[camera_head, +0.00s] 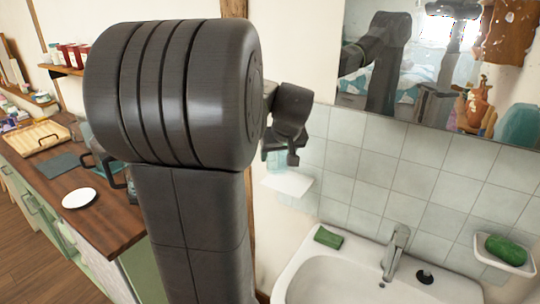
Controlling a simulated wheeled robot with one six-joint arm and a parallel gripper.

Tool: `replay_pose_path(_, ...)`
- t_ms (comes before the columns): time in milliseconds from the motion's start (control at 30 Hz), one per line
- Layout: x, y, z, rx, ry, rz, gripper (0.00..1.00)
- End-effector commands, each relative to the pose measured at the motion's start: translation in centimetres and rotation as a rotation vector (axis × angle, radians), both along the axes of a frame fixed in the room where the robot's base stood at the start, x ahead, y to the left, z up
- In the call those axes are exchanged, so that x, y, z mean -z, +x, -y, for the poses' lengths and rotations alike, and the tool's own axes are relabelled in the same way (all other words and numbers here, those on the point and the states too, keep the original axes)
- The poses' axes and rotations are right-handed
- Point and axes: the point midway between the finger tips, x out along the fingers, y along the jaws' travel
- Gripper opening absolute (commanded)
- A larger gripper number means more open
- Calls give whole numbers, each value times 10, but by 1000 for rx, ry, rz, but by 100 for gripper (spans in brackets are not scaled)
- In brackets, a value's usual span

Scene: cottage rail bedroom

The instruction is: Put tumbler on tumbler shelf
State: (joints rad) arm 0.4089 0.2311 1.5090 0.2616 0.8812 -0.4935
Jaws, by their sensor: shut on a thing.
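My gripper (281,156) is above the sink area, to the right of my dark arm. It is shut on the tumbler (278,166), a pale blue, see-through cup partly hidden by the fingers. A small white tumbler shelf (290,184) sticks out from the tiled wall just below. The tumbler is right over or at the shelf. I cannot tell whether its base touches the shelf.
A white sink (340,280) with a faucet (396,250) stands below right. A green cloth or sponge (328,237) lies on its rim. A soap dish (505,255) and a mirror (440,70) are on the wall. A wooden counter (100,215) is at left.

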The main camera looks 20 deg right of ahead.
Motion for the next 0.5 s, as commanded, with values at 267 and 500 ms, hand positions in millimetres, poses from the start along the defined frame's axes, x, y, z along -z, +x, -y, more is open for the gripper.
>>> replay_pose_path(267, -2, 39, 44, 3, 2, 0, 32)
replay_pose_path(500, 29, 40, 45, 0, 0, 0, 32)
